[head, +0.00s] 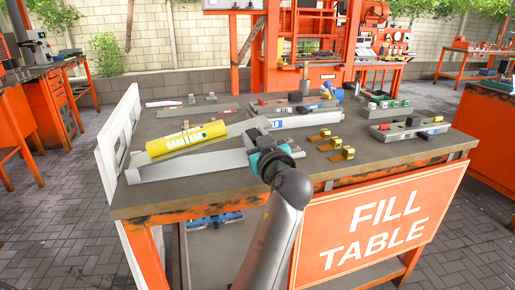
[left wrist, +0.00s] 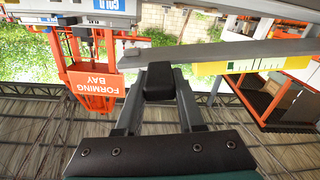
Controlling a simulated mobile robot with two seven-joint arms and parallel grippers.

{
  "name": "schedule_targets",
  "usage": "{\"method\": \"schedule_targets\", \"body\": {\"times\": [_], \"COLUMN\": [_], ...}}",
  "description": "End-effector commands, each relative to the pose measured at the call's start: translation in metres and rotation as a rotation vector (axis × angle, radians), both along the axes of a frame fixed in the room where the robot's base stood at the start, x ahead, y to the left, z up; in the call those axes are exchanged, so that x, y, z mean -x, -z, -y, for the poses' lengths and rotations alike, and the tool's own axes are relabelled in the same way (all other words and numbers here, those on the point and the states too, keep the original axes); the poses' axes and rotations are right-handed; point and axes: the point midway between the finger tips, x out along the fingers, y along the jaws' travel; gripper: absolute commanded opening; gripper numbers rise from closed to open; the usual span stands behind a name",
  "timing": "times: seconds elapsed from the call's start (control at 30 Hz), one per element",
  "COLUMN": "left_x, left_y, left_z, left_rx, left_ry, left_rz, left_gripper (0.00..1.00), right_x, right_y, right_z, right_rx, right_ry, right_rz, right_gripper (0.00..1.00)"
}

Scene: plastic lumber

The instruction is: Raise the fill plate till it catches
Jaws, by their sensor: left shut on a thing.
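The fill plate (head: 238,129) is a long grey plate on the fill table in the head view. It slopes, its right end higher than its left, above a flat grey base strip (head: 200,167). A yellow cylinder (head: 187,139) lies along it. My left gripper (head: 262,141) is at the plate's right end; its fingers are mostly hidden by my own wrist. In the left wrist view, the fingers (left wrist: 159,82) are shut at the edge of a grey bar (left wrist: 225,52) with a yellow, scale-marked strip. Any catch is not distinguishable. My right gripper is out of view.
The fill table (head: 385,148) holds small brass blocks (head: 342,150) to the right of my gripper and trays with coloured pieces (head: 408,128) farther right. A white upright panel (head: 118,140) stands at its left edge. An orange machine stands behind.

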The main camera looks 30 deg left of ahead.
Motion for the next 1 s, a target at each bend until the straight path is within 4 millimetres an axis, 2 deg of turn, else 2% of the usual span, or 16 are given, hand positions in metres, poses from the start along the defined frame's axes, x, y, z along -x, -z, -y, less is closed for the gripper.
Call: {"method": "schedule_targets", "body": {"times": [0.03,0.13,0.53,0.57,0.8,1.0], "left_x": [0.001,0.003,0.004,0.004,0.004,0.004], "left_y": [-0.012,-0.02,-0.026,-0.026,-0.023,-0.021], "left_z": [-0.001,-0.003,-0.004,-0.005,-0.004,-0.004], "left_rx": [0.011,0.029,0.035,0.035,0.038,0.04], "left_ry": [0.002,0.0,-0.001,-0.001,-0.001,0.0], "left_rz": [0.025,0.049,0.067,0.067,0.058,0.054], "left_gripper": [0.0,0.0,0.0,0.41,0.68,0.68], "right_x": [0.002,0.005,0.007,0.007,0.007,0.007], "right_y": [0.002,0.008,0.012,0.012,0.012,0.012], "right_z": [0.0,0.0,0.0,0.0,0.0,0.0], "right_rx": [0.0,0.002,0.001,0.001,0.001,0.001], "right_ry": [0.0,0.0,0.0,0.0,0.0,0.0], "right_rz": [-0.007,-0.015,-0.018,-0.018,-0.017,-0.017], "right_gripper": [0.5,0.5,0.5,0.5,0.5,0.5]}}
